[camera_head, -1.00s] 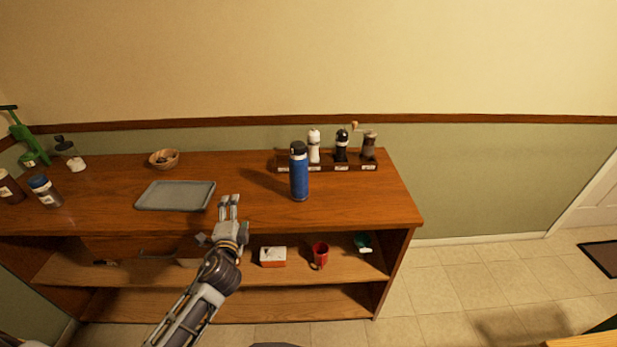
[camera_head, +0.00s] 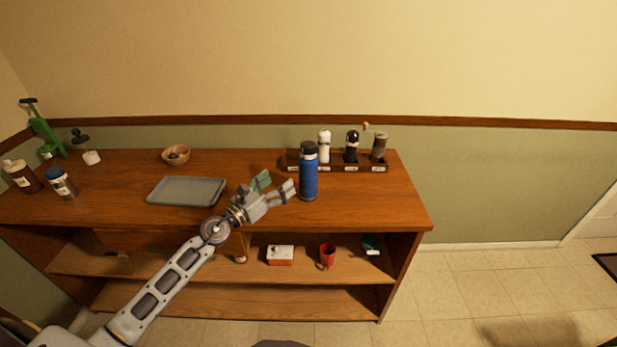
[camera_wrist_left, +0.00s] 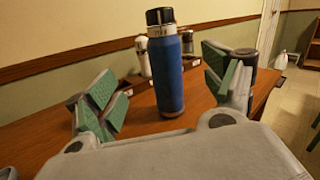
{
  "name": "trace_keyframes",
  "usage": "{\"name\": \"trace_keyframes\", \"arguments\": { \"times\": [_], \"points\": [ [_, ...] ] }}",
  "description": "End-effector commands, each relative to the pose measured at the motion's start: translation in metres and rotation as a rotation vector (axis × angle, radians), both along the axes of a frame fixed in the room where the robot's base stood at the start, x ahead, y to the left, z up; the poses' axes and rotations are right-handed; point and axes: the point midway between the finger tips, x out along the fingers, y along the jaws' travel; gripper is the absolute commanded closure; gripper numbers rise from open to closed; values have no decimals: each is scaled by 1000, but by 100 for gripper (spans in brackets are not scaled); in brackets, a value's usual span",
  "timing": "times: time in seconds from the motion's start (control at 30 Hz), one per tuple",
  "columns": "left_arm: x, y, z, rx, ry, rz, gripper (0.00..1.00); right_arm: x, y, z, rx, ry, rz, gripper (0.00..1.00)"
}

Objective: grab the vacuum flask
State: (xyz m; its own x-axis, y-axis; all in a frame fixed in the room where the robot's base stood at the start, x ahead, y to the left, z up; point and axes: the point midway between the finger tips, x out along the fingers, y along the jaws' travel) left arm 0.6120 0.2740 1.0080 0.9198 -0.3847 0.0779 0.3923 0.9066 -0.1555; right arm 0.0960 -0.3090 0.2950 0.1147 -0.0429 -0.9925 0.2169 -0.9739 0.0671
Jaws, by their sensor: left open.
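The vacuum flask (camera_head: 309,172) is blue with a black lid and stands upright on the wooden counter, towards its right side. It also shows in the left wrist view (camera_wrist_left: 168,80), beyond and between the fingers. My left gripper (camera_head: 278,184) is open and empty, just left of the flask in the head view, with its fingers pointing towards it. In the left wrist view the green-padded fingers (camera_wrist_left: 163,100) are spread wide, and the flask appears clear of both. My right gripper is not in view.
A dark rack (camera_head: 340,167) with a white grinder (camera_head: 324,147) and other grinders stands behind and right of the flask. A grey tray (camera_head: 186,191) lies left of my gripper. A wooden bowl (camera_head: 176,155) sits behind the tray. Shelves below hold a red cup (camera_head: 327,256).

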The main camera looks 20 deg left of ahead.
Motion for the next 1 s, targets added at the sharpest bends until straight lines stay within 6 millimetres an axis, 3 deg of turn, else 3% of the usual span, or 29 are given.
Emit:
{"name": "trace_keyframes", "arguments": {
  "times": [0.23, 0.67, 1.0],
  "points": [
    [4, 1, -14, 173, 6, -44, 17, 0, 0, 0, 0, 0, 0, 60],
    [5, 0, -14, 176, 7, -45, 17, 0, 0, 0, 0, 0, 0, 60],
    [22, -7, -13, 174, 7, -44, 17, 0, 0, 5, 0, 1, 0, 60]
  ]
}}
